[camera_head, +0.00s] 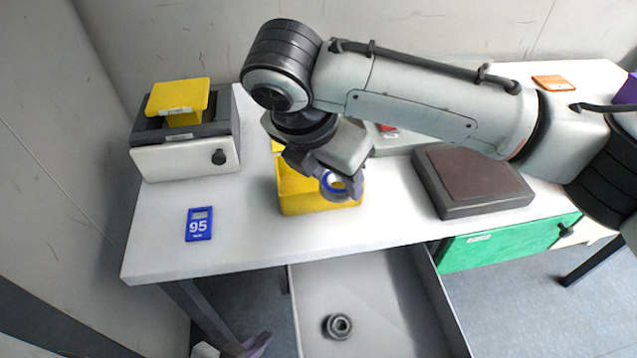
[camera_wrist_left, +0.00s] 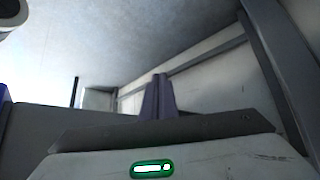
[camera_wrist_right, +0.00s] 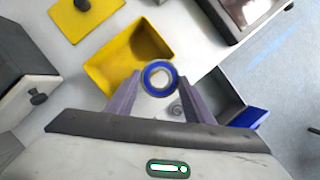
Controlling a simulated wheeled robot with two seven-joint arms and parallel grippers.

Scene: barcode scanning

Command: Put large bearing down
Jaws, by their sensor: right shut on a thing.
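My right gripper (camera_head: 338,190) is shut on a large bearing with a blue ring (camera_head: 334,181), held up in front of and over the open yellow bin (camera_head: 292,208) in the head view. In the right wrist view the bearing (camera_wrist_right: 160,78) sits between the two fingertips, in front of the bin's edge (camera_wrist_right: 118,75). I cannot tell its exact height above the bin. My left gripper (camera_head: 252,345) is low at the front of the table, partly cut off by the frame. Its fingers (camera_wrist_left: 158,92) are together and empty in the left wrist view.
An open grey drawer (camera_head: 368,290) below the table holds a dark round part (camera_head: 338,326). A blue tag marked 95 (camera_head: 198,224) lies on the table. A grey box with a yellow top (camera_head: 178,98) stands left. A brown-topped platform (camera_head: 475,180) stands right of the bin.

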